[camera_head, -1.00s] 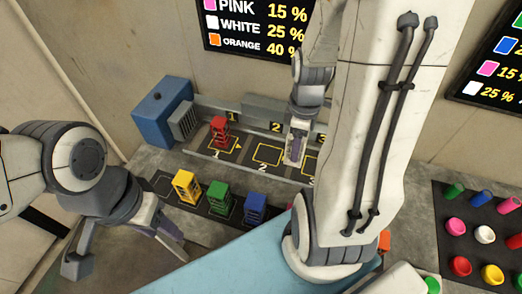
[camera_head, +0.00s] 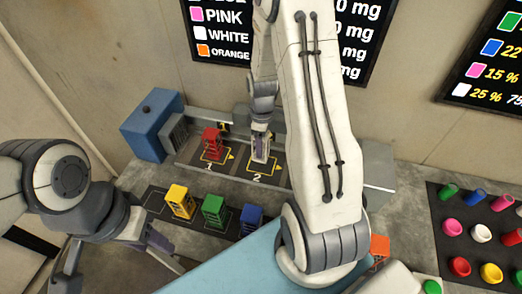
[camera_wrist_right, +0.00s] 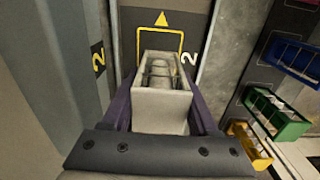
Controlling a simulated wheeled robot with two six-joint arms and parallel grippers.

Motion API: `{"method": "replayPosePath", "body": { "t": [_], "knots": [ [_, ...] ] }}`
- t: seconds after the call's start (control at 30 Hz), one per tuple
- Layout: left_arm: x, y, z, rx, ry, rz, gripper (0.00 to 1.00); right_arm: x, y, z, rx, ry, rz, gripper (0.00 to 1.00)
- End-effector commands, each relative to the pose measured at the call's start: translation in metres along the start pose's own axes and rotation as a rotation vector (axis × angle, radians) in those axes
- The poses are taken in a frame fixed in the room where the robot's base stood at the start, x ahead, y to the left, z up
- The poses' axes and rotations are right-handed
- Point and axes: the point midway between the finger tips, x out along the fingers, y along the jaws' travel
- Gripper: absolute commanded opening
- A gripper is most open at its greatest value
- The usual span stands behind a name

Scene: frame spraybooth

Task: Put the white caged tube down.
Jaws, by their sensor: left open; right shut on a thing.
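The white caged tube (camera_wrist_right: 163,108) is between the purple fingers of my right gripper (camera_wrist_right: 165,112), which is shut on it. In the head view my right gripper (camera_head: 261,146) holds the tube over the yellow-outlined square marked 2 (camera_head: 266,178) in the booth. In the right wrist view the yellow outline (camera_wrist_right: 180,38) shows beyond the tube. I cannot tell whether the tube touches the floor there. My left gripper (camera_head: 122,258) is open and empty at the lower left, away from the tube.
A red caged tube (camera_head: 211,142) stands on square 1. Yellow (camera_head: 180,200), green (camera_head: 214,208) and blue (camera_head: 251,217) caged tubes stand in front of the booth. A blue box (camera_head: 152,125) is at the left. My right arm hides the booth's right part.

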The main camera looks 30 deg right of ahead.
Motion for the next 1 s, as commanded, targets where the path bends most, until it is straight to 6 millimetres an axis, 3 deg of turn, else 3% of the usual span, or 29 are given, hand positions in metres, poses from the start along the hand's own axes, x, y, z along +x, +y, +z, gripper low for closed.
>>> {"method": "replayPosePath", "body": {
  "t": [0.3, 0.73, 0.77, 0.8, 0.83, 1.0],
  "knots": [
    [-0.011, 0.001, -0.001, 0.000, 0.000, 0.000, 0.50, 0.036, -0.001, -0.001, -0.002, -0.002, -0.003, 0.00],
    [-0.007, 0.001, 0.000, 0.000, 0.000, 0.000, 0.50, 0.044, 0.000, -0.001, -0.002, 0.000, 0.000, 0.00],
    [-0.007, 0.001, 0.000, 0.000, 0.000, 0.000, 0.50, 0.045, 0.000, -0.001, -0.002, 0.000, 0.000, 0.64],
    [-0.008, 0.001, 0.000, 0.000, 0.000, 0.000, 0.50, 0.044, 0.000, -0.001, -0.002, 0.000, 0.000, 0.79],
    [-0.008, 0.001, 0.000, 0.000, 0.000, 0.000, 0.50, 0.043, 0.000, -0.001, -0.002, 0.000, 0.000, 0.90],
    [-0.008, 0.001, 0.000, 0.000, 0.000, 0.000, 0.50, 0.043, 0.000, -0.001, -0.002, 0.000, -0.001, 0.90]
  ]
}}
